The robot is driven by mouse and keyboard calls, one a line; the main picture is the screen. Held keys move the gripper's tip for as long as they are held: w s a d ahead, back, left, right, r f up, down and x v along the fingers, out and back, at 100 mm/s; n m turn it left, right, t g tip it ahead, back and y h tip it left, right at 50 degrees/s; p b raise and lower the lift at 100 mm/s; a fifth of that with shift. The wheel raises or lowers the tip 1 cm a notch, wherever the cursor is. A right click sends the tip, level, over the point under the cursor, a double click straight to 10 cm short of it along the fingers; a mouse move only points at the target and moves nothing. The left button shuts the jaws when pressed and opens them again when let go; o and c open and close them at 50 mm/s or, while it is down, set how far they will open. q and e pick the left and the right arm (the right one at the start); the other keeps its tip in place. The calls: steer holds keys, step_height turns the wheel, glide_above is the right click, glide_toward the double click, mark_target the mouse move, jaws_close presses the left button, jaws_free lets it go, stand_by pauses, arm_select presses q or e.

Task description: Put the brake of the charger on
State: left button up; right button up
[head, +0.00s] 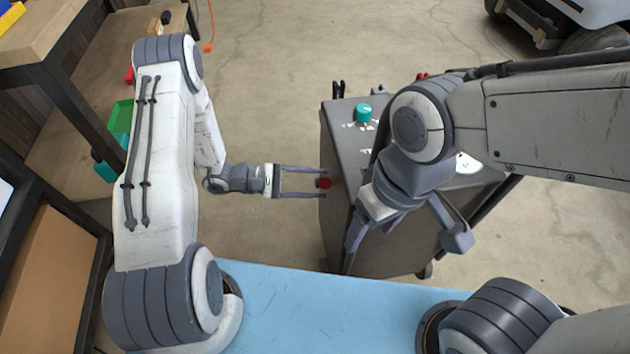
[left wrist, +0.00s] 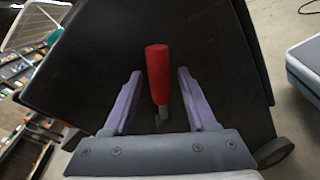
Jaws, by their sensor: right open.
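The charger (head: 348,215) is a dark grey box on wheels in the middle of the head view, with a teal knob (head: 363,112) on its top. Its brake lever has a red grip (head: 323,183) and sticks out of the charger's left side. My left gripper (head: 321,180) is open, with its fingertips on either side of the red grip. In the left wrist view the red grip (left wrist: 158,75) stands upright between the two fingers, with a gap on each side. My right gripper (head: 407,236) is open above the charger's near right part and hides some of its top.
A wooden workbench (head: 42,28) and shelf with a green bin (head: 122,118) stand at the left. An orange cable (head: 210,30) hangs at the back left. A vehicle (head: 570,20) is at the top right.

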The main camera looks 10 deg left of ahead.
arm_select(q)
steer(key=shift+a, duration=0.1)
steer(key=s+a+r+p, duration=0.1)
steer(key=a, duration=0.9)
steer(key=shift+s, duration=0.3)
steer(key=shift+r, duration=0.1)
